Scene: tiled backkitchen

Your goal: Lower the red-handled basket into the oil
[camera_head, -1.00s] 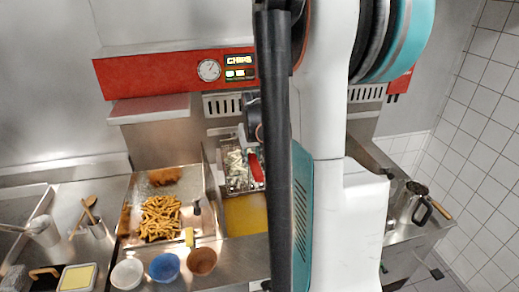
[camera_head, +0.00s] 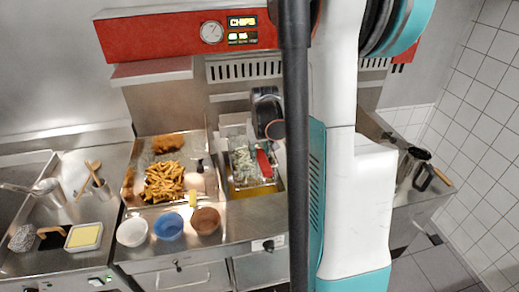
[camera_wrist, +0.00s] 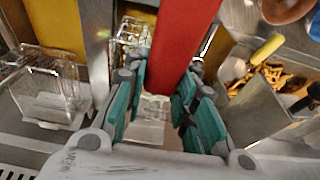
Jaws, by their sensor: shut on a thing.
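The red handle (camera_head: 264,163) belongs to a wire basket (camera_head: 243,158) filled with pale fries. In the head view the basket hangs over the fryer well, and yellow oil (camera_head: 240,191) shows along its near side. I cannot tell whether its bottom touches the oil. My gripper (camera_wrist: 160,78) is shut on the red handle (camera_wrist: 187,40), which runs up between its teal-sided fingers in the wrist view. Part of the basket (camera_wrist: 132,32) shows beyond the fingers. In the head view my arm hides the right side of the fryer.
Left of the well is a metal tray (camera_head: 132,187) of cooked fries. Three bowls, white (camera_head: 132,232), blue (camera_head: 168,226) and brown (camera_head: 206,220), stand along the front. Another wire basket (camera_wrist: 45,88) shows at left in the wrist view.

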